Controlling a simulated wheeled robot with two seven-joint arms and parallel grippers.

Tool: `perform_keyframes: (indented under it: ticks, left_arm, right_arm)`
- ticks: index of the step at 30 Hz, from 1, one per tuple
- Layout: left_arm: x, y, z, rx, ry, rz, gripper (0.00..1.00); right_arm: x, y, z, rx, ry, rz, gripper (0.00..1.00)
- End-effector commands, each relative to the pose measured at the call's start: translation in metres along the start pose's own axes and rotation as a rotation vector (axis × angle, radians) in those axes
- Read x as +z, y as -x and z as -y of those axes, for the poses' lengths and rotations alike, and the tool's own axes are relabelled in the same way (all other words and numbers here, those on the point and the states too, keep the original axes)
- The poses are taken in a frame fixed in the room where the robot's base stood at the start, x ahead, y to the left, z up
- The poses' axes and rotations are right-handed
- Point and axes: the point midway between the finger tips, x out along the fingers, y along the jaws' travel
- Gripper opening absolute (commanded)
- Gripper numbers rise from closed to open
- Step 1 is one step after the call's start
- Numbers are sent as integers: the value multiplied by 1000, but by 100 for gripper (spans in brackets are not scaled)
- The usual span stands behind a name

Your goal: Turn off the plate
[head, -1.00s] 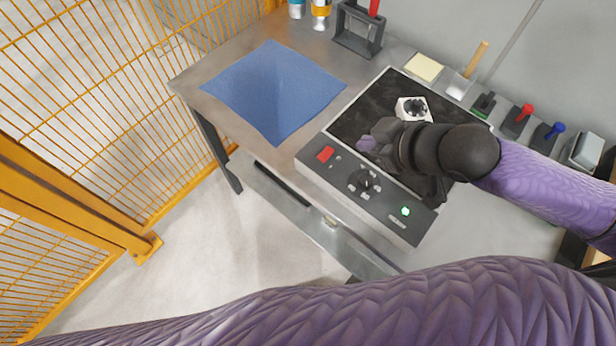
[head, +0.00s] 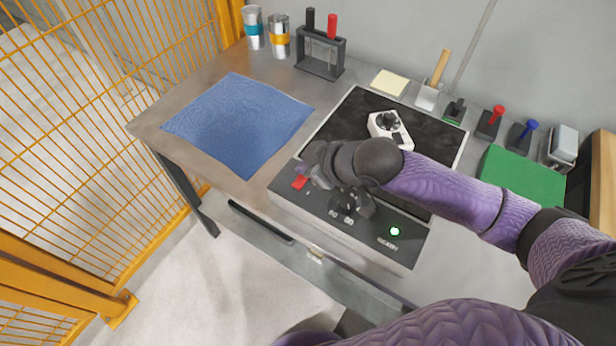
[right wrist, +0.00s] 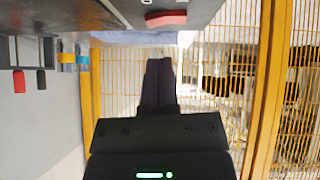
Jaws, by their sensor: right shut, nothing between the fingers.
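The plate (head: 440,153) is a black slab in a light frame on the metal table, with a dark control panel (head: 375,235) along its front. The panel carries a red switch (head: 300,182), a knob partly hidden by my arm, and a lit green lamp (head: 395,231). My right gripper (head: 310,170) is over the panel's left end, right by the red switch; I cannot tell whether it touches. In the right wrist view its fingers (right wrist: 159,70) are together and empty, and the red switch (right wrist: 166,19) shows near the top, apart from them. My left gripper is not in view.
A white part with a dark knob (head: 390,127) sits on the plate. A blue cloth (head: 238,122) lies to the left. Cups, a tube rack (head: 320,58), small tools and a green mat (head: 520,177) line the back and right. A yellow fence (head: 110,100) stands left.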

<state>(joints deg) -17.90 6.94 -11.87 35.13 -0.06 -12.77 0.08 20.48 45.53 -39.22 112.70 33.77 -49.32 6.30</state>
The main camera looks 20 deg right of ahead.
Motion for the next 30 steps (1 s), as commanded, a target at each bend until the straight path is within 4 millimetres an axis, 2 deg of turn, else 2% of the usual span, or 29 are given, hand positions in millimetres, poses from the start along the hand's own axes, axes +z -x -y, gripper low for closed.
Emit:
perform_keyframes:
  ticks: [1, 3, 8, 30]
  left_arm:
    - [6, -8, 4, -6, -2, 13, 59]
    - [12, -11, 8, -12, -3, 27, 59]
    - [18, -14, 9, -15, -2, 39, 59]
    - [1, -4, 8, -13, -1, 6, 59]
  right_arm:
    - [9, -8, 0, -1, -2, 4, 0]
    - [14, -13, 0, 0, -2, 2, 0]
    - [19, -18, 0, 1, 0, 1, 0]
    - [20, -19, 2, 0, 0, 1, 0]
